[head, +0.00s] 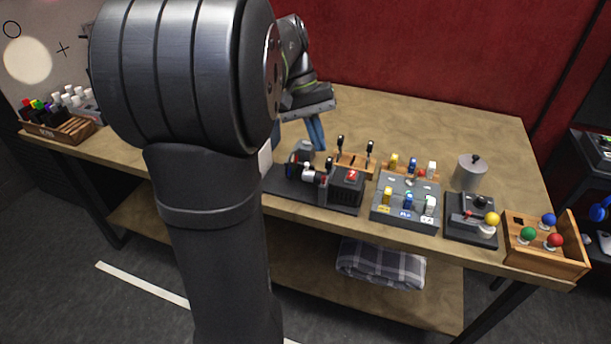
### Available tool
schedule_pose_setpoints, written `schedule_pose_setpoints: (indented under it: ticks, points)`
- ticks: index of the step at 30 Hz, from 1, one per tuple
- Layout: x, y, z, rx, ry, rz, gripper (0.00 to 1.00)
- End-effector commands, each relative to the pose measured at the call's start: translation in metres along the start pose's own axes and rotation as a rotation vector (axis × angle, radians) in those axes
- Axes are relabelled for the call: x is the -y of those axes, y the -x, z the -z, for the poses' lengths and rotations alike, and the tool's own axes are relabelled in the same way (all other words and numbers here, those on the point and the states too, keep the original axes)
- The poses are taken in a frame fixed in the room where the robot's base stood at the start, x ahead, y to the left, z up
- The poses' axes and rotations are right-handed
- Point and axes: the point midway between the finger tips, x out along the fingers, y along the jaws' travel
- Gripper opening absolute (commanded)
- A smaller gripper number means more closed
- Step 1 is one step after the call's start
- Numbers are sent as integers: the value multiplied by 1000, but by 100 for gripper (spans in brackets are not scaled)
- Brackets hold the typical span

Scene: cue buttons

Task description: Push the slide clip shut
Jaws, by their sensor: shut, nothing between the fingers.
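My gripper (316,133) shows as blue fingers pointing down, with its fingers shut and nothing held. It is above the back left of a dark panel (283,190), close to a small grey piece (304,148); I cannot tell whether they touch. A small device with white and black parts (307,172) sits on the panel, left of a black box with a red button (350,176). I cannot make out which part is the slide clip or its position. My arm hides the panel's left side.
To the right stand a grey box with coloured switches (404,212), a joystick box (462,230), a lidded metal pot (469,172) and a wooden box with coloured balls (540,258). Upright black levers on a wooden stand (355,163) are just right of my gripper. The table's back right (440,115) is clear.

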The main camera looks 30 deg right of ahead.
Motion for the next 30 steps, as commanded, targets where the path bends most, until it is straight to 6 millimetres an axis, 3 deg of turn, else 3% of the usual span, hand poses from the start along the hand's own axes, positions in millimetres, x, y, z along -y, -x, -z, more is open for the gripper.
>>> schedule_pose_setpoints:
  ticks: [1, 3, 10, 21, 25, 30]
  points:
    - [16, -21, -6, 49, 92, -101, 0]
    - [28, -46, -15, 105, 215, -251, 0]
    - [59, -94, -38, 228, 671, -767, 0]
    - [124, -117, -58, 273, 1406, -1534, 0]
    - [140, -119, -63, 264, 1535, -1666, 0]
    - [144, -121, -63, 262, 1581, -1713, 0]
